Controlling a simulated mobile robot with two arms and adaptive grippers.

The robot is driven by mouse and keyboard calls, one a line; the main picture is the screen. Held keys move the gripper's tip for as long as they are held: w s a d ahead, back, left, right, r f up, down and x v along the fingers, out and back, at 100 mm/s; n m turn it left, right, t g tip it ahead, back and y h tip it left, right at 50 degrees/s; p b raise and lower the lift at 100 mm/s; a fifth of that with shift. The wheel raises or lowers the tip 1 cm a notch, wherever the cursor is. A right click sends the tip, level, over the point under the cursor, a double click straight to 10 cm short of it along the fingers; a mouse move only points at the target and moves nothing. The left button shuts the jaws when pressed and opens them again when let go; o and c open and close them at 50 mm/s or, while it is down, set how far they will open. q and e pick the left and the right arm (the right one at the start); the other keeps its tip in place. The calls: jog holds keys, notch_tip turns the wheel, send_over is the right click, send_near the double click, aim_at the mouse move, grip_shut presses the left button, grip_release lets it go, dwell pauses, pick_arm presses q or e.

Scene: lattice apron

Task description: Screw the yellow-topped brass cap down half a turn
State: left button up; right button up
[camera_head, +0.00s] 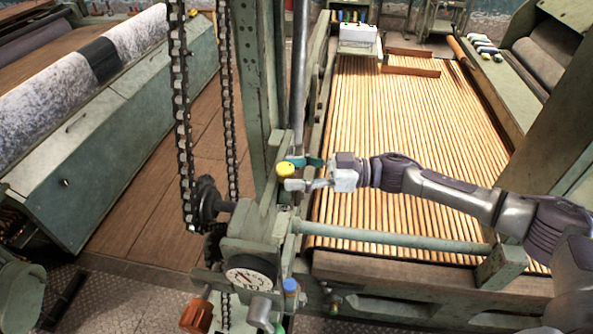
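The yellow-topped cap (285,169) stands on the green machine frame near the middle of the head view. Its round yellow top shows; its brass body is mostly hidden. My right gripper (291,174) reaches in from the right, with its two fingers spread apart and their tips at the cap. One finger is on the far side and one on the near side. I cannot tell whether they touch the cap. My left gripper is not in view.
A chain and sprocket (207,200) are left of the cap. A round dial (249,275) and a blue-topped part (290,286) sit nearer. A green rail (390,240) runs below my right arm, over the slatted bed (400,120). An upright post (257,90) stands behind.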

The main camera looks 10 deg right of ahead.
jog(key=c, duration=0.9)
jog(key=shift+o, duration=0.2)
jog(key=m+t+p, duration=0.1)
jog(key=m+t+h+p, duration=0.1)
jog(key=t, duration=0.1)
jog(key=m+t+p, duration=0.1)
jog(key=p, duration=0.1)
jog(key=shift+s+a+r+h, duration=0.2)
jog(key=shift+s+h, duration=0.15)
jog(key=shift+h, duration=0.05)
jog(key=shift+f+m+t+h+p, duration=0.1)
jog(key=shift+m+t+h+p, duration=0.25)
jog(key=shift+m+t+h, duration=0.75)
jog(key=shift+t+y, duration=0.3)
jog(key=shift+y, duration=0.1)
jog(key=o, duration=1.1)
jog(key=shift+o, duration=0.2)
